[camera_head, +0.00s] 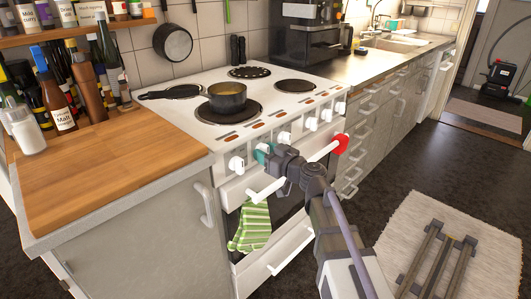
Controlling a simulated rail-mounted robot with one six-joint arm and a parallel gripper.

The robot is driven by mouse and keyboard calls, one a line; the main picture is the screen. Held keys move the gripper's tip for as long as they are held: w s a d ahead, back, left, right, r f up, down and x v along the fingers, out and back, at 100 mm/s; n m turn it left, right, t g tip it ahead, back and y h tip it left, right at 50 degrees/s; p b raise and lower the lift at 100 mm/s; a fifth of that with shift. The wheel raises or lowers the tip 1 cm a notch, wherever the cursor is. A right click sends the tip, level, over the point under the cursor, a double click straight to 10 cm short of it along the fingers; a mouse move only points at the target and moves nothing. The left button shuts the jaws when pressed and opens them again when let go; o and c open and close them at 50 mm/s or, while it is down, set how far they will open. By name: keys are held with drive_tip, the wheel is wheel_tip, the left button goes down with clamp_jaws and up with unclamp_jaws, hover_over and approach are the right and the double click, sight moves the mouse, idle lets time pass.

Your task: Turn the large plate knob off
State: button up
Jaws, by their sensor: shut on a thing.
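The white cooker (190,125) has a row of white knobs along its front panel. The leftmost knob (237,163) is in plain view, and another knob (284,137) shows just right of my gripper. My gripper (265,154) reaches up to the panel between these two and is shut on a knob there. The gripper hides most of that knob, with a teal patch showing at the fingertips. Which way the knob points cannot be seen. A dark pot (227,97) with yellowish contents stands on the large front plate (222,115).
The oven handle (265,187) runs just below my gripper, with a red thing (341,145) at its right end. A striped green towel (252,225) hangs below. The wooden counter (110,170) is left, with bottles behind. A rug (450,245) lies right.

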idle(0.3)
drive_tip(key=o, duration=0.5)
drive_tip(key=shift+o, duration=0.2)
drive_tip(key=v, duration=1)
drive_tip(key=shift+s+d, duration=0.3)
